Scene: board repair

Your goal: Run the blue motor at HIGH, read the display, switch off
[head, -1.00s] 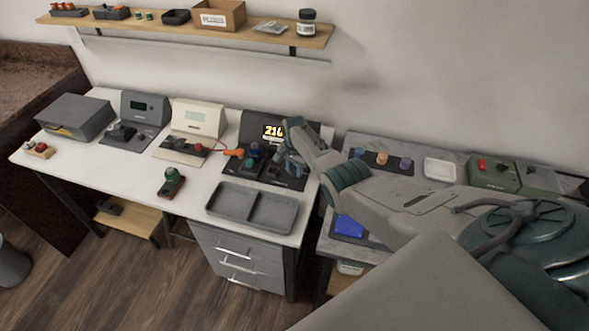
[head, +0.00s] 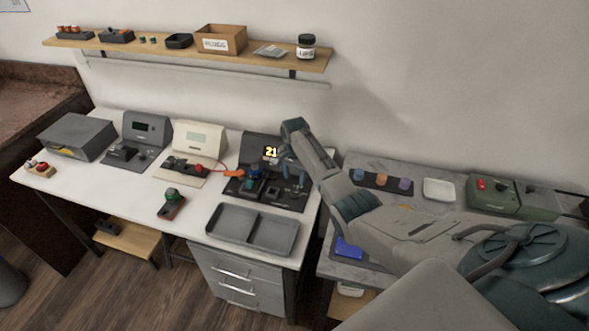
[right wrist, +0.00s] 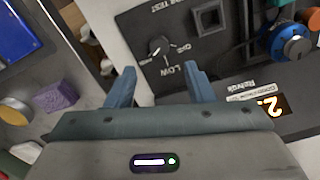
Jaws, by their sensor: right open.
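The blue motor (head: 255,172) sits on the dark test station (head: 293,202) at the right end of the white bench. It also shows at the upper right of the right wrist view (right wrist: 297,47), with an orange part beside it. The station's display (head: 271,152) is lit and shows "21"; my arm may hide further digits. In the wrist view the display (right wrist: 270,104) is cut off by my gripper. My right gripper (head: 294,177) is open and empty over the station. Its fingers (right wrist: 159,70) are either side of and just short of the black knob (right wrist: 160,48), marked LOW and OFF; its setting is unclear.
A grey two-part tray (head: 258,230) lies in front of the station. A cream station (head: 200,140) and a grey station (head: 146,130) stand further left. A second table with coloured parts (head: 380,179) is at the right.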

